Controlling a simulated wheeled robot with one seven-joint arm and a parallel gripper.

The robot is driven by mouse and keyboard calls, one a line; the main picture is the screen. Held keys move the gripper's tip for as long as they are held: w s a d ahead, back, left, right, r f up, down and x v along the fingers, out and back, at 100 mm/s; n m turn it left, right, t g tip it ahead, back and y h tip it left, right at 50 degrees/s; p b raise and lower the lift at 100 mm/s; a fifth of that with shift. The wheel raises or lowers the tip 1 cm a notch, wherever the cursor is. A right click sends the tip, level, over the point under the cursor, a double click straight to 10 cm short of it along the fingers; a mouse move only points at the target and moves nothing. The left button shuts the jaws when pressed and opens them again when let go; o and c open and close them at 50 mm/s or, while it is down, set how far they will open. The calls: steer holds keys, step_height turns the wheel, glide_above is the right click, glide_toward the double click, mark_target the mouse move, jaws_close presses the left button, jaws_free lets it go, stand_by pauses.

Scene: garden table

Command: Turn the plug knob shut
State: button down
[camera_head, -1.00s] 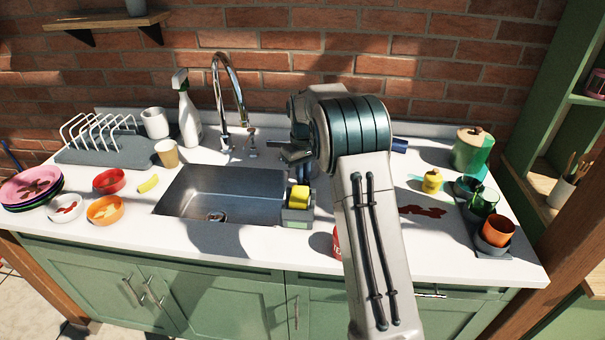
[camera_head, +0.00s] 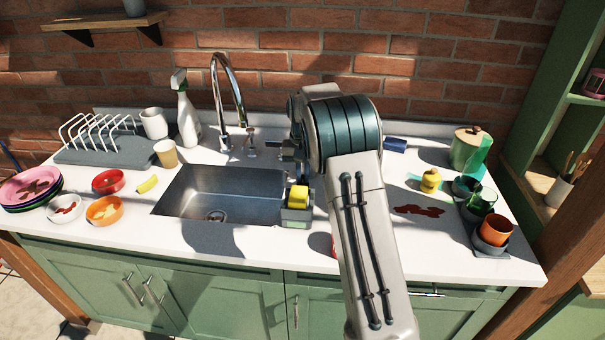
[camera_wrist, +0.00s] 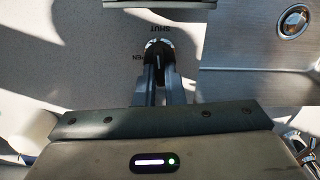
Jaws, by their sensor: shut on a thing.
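The plug knob (camera_wrist: 158,50) is a small round dark knob with a bright rim, set in the pale counter beside the sink. In the wrist view the word SHUT is printed upside down just above it. Part of the word OPEN shows at its left. My gripper (camera_wrist: 160,72) is shut on the knob, one finger on each side; the fingers hide its lower part. A small light mark shows on the knob, but I cannot tell its exact setting.
The steel sink (camera_head: 225,190) lies to the left, with an open-looking drain (camera_head: 216,215). The chrome faucet (camera_head: 232,85) and a small lever (camera_head: 251,142) stand left of my gripper. A grey caddy (camera_head: 296,216) with a yellow sponge (camera_head: 298,194) is in front.

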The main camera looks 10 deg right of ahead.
mark_target(303, 177)
stand_by(0.3)
steer(key=c, duration=1.5)
jaws_free()
step_height(303, 177, up, 14)
steer(key=shift+f, duration=0.1)
